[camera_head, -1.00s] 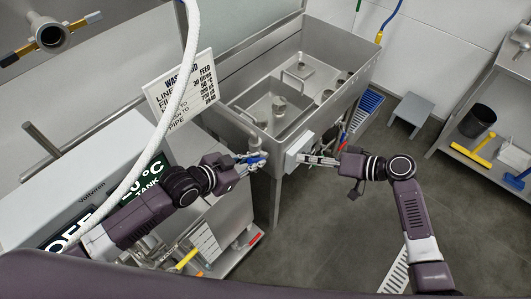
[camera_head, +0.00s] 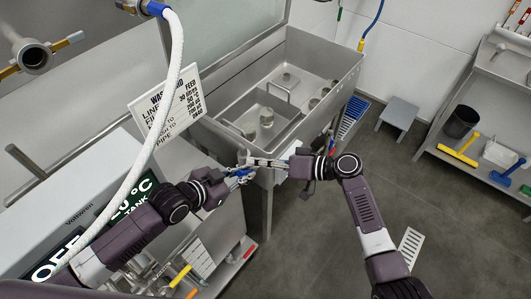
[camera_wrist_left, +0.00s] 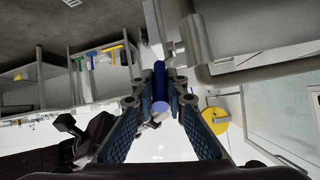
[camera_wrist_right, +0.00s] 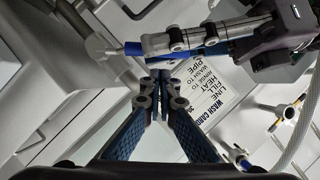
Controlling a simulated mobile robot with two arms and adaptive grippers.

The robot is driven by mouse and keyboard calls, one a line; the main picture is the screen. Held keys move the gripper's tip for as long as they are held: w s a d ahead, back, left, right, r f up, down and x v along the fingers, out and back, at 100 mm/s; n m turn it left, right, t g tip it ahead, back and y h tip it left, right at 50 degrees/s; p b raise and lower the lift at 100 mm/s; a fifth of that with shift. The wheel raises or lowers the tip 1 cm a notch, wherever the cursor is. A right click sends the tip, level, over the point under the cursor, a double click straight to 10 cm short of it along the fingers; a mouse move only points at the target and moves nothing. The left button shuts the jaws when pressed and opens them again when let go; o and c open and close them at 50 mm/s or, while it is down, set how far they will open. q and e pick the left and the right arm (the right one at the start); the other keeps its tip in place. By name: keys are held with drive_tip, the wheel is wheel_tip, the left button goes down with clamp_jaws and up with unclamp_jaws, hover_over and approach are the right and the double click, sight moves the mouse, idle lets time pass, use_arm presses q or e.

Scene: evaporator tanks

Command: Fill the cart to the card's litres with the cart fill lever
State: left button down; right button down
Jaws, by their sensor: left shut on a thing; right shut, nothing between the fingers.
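My left gripper (camera_head: 243,174) is shut on a blue lever handle (camera_wrist_left: 160,88) at the near corner of the steel basin (camera_head: 310,55). The handle also shows at the left gripper's tips in the right wrist view (camera_wrist_right: 134,48). My right gripper (camera_head: 252,161) is shut and empty, its tips close to the left gripper's tips; I cannot tell whether they touch. The white card (camera_head: 165,108) hangs behind the left arm. It is headed "WASH CARD", with lines for line, fill, heat and rinse; its figures are too small to read surely, and the hose crosses it.
A white hose (camera_head: 160,120) hangs in front of the card. A grey control box (camera_head: 75,215) shows "OFF" and a °C tank reading. A grey stool (camera_head: 400,112) and a shelf (camera_head: 480,165) with a black bucket (camera_head: 461,121) stand right.

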use_arm(q)
drive_tip(key=shift+w+d+r, duration=0.1)
drive_tip(key=shift+r, duration=0.05)
use_arm(e)
drive_tip(key=shift+s+a+f, duration=0.1)
drive_tip(key=shift+s+f, duration=0.3)
drive_tip(key=shift+s, duration=0.05)
drive_tip(key=shift+s+a+f+n, duration=0.3)
drive_tip(key=shift+s+f, duration=0.4)
use_arm(q)
drive_tip(key=c, duration=2)
unclamp_jaws()
drive_tip(key=shift+w+r, duration=0.1)
drive_tip(key=shift+o, duration=0.3)
drive_tip(key=shift+d, duration=0.1)
